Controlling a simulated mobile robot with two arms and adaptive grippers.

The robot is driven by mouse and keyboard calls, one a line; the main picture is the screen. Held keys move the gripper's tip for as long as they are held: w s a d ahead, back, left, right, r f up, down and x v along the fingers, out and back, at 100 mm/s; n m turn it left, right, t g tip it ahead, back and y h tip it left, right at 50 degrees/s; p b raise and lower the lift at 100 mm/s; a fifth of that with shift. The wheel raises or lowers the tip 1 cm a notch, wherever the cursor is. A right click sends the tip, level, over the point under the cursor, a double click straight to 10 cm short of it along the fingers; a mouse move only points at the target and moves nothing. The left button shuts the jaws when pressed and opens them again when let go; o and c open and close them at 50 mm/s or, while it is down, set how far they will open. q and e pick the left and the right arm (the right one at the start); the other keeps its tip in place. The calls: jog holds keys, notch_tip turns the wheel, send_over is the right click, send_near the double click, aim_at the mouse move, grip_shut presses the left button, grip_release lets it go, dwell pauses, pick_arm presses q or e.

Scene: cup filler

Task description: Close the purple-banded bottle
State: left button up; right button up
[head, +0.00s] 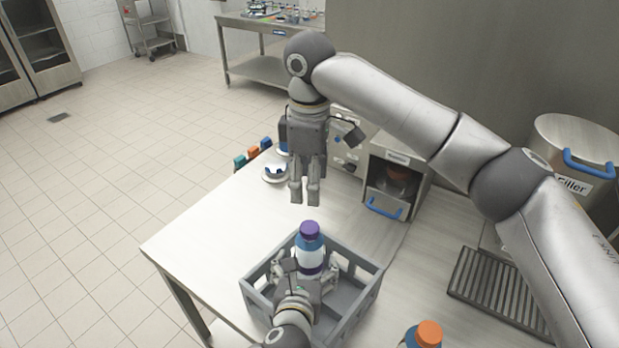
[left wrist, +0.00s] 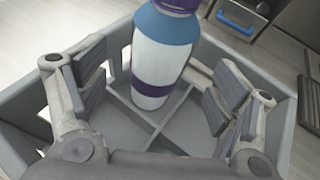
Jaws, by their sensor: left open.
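The purple-banded bottle (head: 310,255) stands upright in a grey crate (head: 358,293), blue at the shoulder and white below. A purple cap (head: 309,230) sits on its top; I cannot tell how tightly. In the left wrist view the bottle (left wrist: 160,62) shows its purple band, and the cap is cut off by the top edge. My left gripper (head: 304,280) is open, its fingers on either side of the bottle, with gaps visible in the wrist view. My right gripper (head: 305,203) hangs fingers down above the table beyond the bottle, apart from it, with no object visible in it.
A bottle with an orange cap (head: 429,333) stands at the bottom edge, right of the crate. A machine with a blue handle (head: 384,208) and a dark drain grate (head: 500,290) are at the right. Small coloured caps (head: 253,152) lie at the table's far left. The table left of the crate is clear.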

pick_arm(q)
jog(key=v, duration=0.7)
jog(key=shift+s, duration=0.35)
jog(key=shift+r, duration=0.1)
